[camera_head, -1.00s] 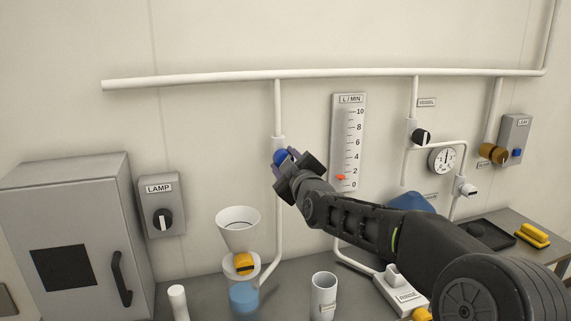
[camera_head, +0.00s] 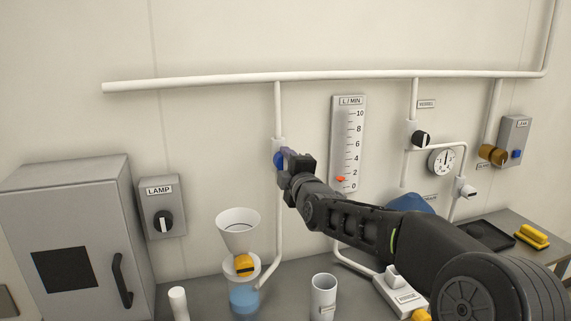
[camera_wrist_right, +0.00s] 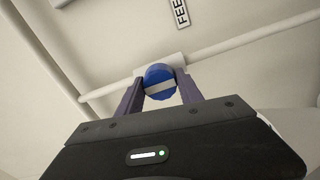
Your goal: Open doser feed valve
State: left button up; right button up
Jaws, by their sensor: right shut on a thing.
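The feed valve has a round blue knob (camera_head: 279,160) on the vertical white pipe above the funnel. In the right wrist view the blue knob (camera_wrist_right: 160,82) shows a pale bar across its face, tilted slightly from level. My right gripper (camera_head: 287,160) is at the knob, and its two purple fingers stand on either side of it in the wrist view (camera_wrist_right: 160,96), shut on it. A label beginning "FEE" (camera_wrist_right: 181,12) is on the wall near the valve. The flow gauge (camera_head: 348,143) has its orange marker (camera_head: 341,179) just above 0. My left gripper is out of view.
A grey cabinet (camera_head: 75,220) and a lamp switch (camera_head: 163,207) are at left. My right arm crosses the bench's right side.

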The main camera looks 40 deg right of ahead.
dwell(0.3)
jog(key=o, duration=1.4)
jog(key=shift+s+a+b, duration=0.2)
jog(key=shift+s+b, duration=0.1)
jog(key=shift+s, duration=0.3)
jog(key=b+v, duration=0.1)
jog(key=v, duration=0.5)
jog(key=shift+s+a+b, duration=0.2)
jog(key=shift+s+b, duration=0.05)
jog(key=shift+b, duration=0.1)
